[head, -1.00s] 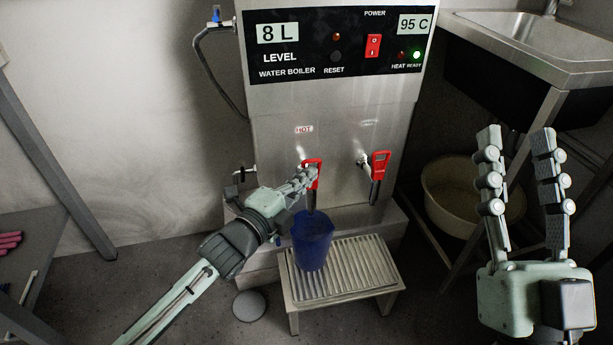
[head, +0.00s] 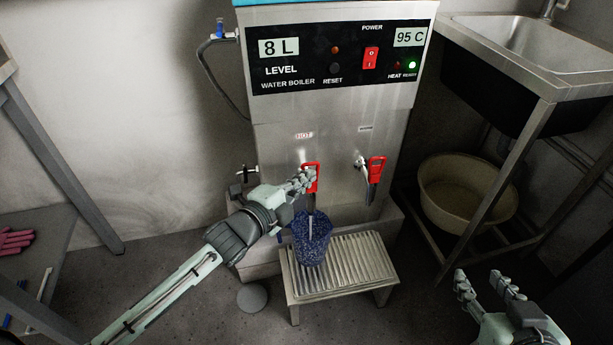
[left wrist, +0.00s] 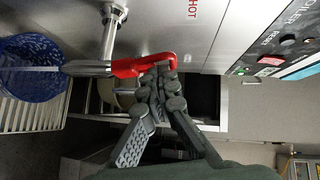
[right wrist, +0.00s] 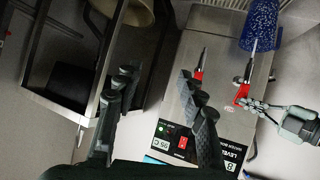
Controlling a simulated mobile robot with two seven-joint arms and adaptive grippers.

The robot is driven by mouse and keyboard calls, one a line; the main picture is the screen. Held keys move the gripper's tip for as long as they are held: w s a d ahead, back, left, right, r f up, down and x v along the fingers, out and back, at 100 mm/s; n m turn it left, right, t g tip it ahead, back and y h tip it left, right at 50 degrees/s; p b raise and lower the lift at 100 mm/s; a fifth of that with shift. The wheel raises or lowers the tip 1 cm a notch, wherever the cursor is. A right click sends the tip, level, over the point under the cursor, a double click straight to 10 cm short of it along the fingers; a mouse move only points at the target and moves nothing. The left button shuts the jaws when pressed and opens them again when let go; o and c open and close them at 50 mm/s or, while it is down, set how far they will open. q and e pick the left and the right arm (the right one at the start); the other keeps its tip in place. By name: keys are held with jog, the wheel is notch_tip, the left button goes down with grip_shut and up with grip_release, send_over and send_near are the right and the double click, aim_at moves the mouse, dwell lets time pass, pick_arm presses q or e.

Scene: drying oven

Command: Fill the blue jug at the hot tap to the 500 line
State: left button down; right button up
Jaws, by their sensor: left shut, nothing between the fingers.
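The blue jug (head: 311,250) stands upright on the slatted stand under the hot tap (head: 311,178). It also shows in the left wrist view (left wrist: 30,85) and the right wrist view (right wrist: 261,20). A pale stream runs from the hot spout into the jug, whose surface looks speckled. The 500 line and water level cannot be read. My left gripper (head: 306,180) is shut at the hot tap's red lever (left wrist: 140,66), its fingertips against it with nothing between them. My right gripper (head: 487,280) is open and empty at the lower right, away from the boiler.
The water boiler (head: 330,110) reads 8 L and 95 C, with a green light lit. A second red-handled tap (head: 375,170) is to the right. The slatted stand (head: 345,268) has bare room right of the jug. A sink (head: 540,50) and beige basin (head: 465,195) are at right.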

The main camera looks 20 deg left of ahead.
jog(key=s+d+f+m+g+h+p, duration=0.1)
jog(key=s+d+f+g+h+p, duration=0.1)
jog(key=s+d+f+g, duration=0.3)
jog(key=s+d+f+m+g+h+p, duration=0.1)
jog(key=s+d+f+g+h, duration=0.15)
jog(key=s+d, duration=0.45)
pick_arm(q)
jog(key=g+p, duration=0.1)
jog(key=p, duration=0.1)
jog(key=w+a+n+p, duration=0.1)
jog(key=p, duration=0.1)
jog(key=shift+w+r+n+g, duration=0.25)
jog(key=shift+n+g, duration=0.05)
jog(key=shift+g, duration=0.1)
pick_arm(e)
notch_tip(320, 180, down, 10)
jog(key=w+a+y, duration=0.1)
jog(key=w, duration=0.1)
jog(key=shift+a+f+n+g, duration=0.15)
jog(key=shift+f+n+g, duration=0.15)
jog(key=shift+g, duration=0.15)
dwell(4.9)
